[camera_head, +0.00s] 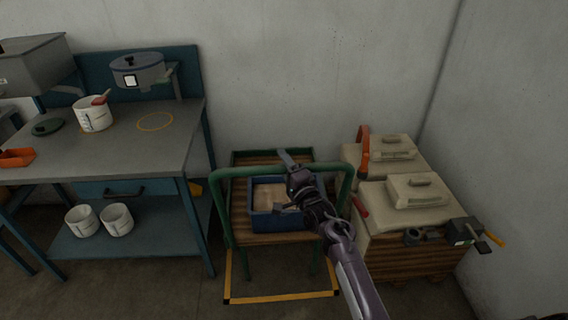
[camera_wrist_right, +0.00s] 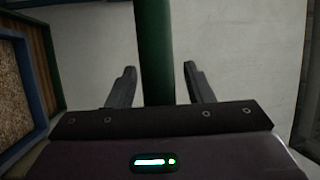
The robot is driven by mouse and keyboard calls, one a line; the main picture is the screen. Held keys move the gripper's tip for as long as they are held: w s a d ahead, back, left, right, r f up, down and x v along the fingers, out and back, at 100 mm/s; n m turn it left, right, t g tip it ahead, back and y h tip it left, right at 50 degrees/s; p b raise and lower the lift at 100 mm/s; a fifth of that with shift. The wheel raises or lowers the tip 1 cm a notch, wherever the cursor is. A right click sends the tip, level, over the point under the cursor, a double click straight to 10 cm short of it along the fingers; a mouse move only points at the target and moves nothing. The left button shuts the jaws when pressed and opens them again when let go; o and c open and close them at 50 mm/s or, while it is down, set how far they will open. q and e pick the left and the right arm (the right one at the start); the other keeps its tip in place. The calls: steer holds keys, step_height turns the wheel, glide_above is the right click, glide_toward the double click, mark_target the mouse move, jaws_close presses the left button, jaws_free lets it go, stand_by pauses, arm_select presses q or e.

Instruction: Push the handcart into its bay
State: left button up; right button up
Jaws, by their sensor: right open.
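The handcart has a green tube frame with a hoop handle (camera_head: 240,171) and a slatted wooden deck (camera_head: 270,239). A blue crate (camera_head: 275,221) with tan contents rides on it; it also shows at the left of the right wrist view (camera_wrist_right: 38,95). Yellow floor lines (camera_head: 282,297) mark a bay around the cart's near legs; its far part is hidden under the cart. My right gripper (camera_head: 285,183) is at the handle's top bar, above the crate. In the right wrist view its open fingers (camera_wrist_right: 158,78) stand either side of the green tube (camera_wrist_right: 153,50). My left gripper is out of view.
A workbench (camera_head: 150,150) with pots stands close on the left. A grey wall (camera_head: 300,70) is behind the cart. Floor is bare in front.

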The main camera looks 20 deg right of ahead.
steer(key=a+v, duration=0.1)
steer(key=v, duration=0.6)
steer(key=shift+s+d+b, duration=0.25)
steer(key=shift+d+b, duration=0.1)
steer(key=shift+d, duration=0.2)
steer(key=shift+f, duration=0.1)
steer(key=s+a+f+n+g, duration=0.2)
steer(key=s+f+g, duration=0.1)
steer(key=f, duration=0.8)
steer(key=s+a+f+n+g, duration=0.2)
steer(key=s+f+n+g, duration=0.1)
steer(key=f, duration=0.9)
steer(key=s+a+f+n+g, duration=0.2)
steer(key=s+f+n+g, duration=0.2)
steer(key=s+f, duration=0.95)
steer(key=s+d+f+n+g, duration=0.1)
steer(key=s+f+n+g, duration=0.2)
steer(key=s+f, duration=0.3)
steer(key=s+d+f+n+g+h, duration=0.1)
steer(key=s+f+n+g, duration=0.2)
steer(key=s, duration=1.3)
steer(key=s+d+f+n+g+h, duration=0.1)
steer(key=s+f+n+g, duration=0.2)
steer(key=s+f, duration=0.6)
steer(key=shift+s, duration=0.95)
steer(key=shift+a+f, duration=0.1)
